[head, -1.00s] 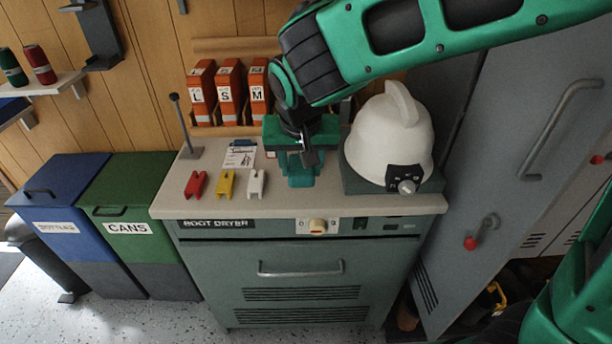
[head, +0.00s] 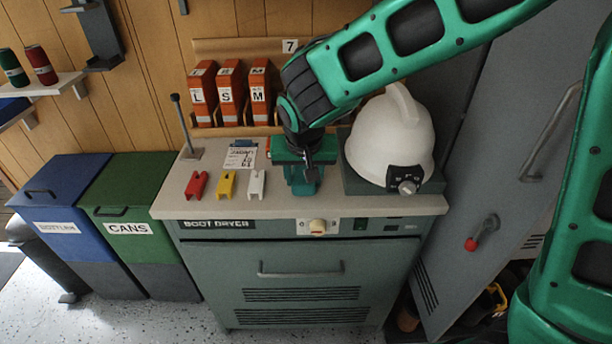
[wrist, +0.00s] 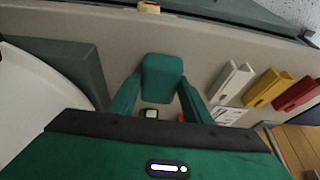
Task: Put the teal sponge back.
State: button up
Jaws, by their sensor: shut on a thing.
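My gripper (head: 303,184) is over the boot dryer's counter top, pointing down, left of the white hard hat. It is shut on the teal sponge (wrist: 162,78), a rounded block that shows between the fingertips in the wrist view. In the head view the sponge is mostly merged with the similarly coloured fingers. I cannot tell whether its underside touches the counter top (head: 215,208).
The white hard hat (head: 388,140) sits on a dark green box (head: 362,180) close to the right. Red (head: 196,185), yellow (head: 227,183) and white (head: 257,184) clips and a printed card (head: 241,158) lie left. Orange boxes (head: 231,92) stand behind.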

jog(key=shift+f, duration=0.1)
jog(key=o, duration=1.1)
jog(key=v, duration=1.2)
